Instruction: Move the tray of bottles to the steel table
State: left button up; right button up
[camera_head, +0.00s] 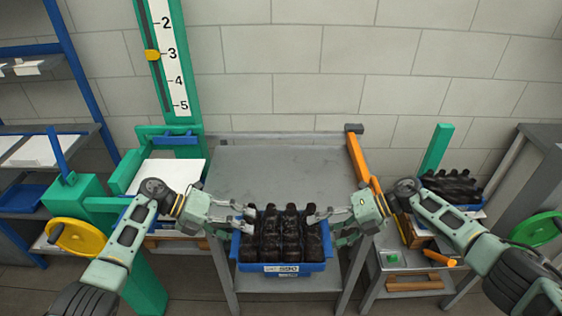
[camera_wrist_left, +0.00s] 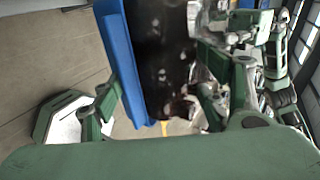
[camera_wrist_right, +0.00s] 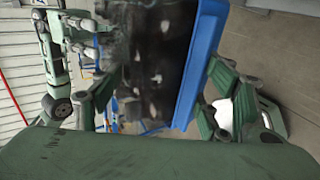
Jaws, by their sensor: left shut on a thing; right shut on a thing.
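A blue tray (camera_head: 308,267) with a white label holds several dark bottles (camera_head: 282,232) standing in rows. The tray is in front of the steel table (camera_head: 275,175), over or at its near edge; I cannot tell whether it touches the table. My left gripper (camera_head: 246,215) is shut on the tray's left end. My right gripper (camera_head: 320,216) is shut on its right end. The tray's blue wall shows between the fingers in the left wrist view (camera_wrist_left: 122,65) and in the right wrist view (camera_wrist_right: 200,65). The bottles look upright.
The steel table top behind the tray is bare. A green column with a number scale (camera_head: 170,60) stands at its left, an orange bar (camera_head: 358,158) at its right. A right-hand bench holds dark items (camera_head: 452,186) and an orange-handled tool (camera_head: 440,258). Blue shelving (camera_head: 60,90) stands far left.

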aim_at(281, 177)
jog(key=i, duration=1.1)
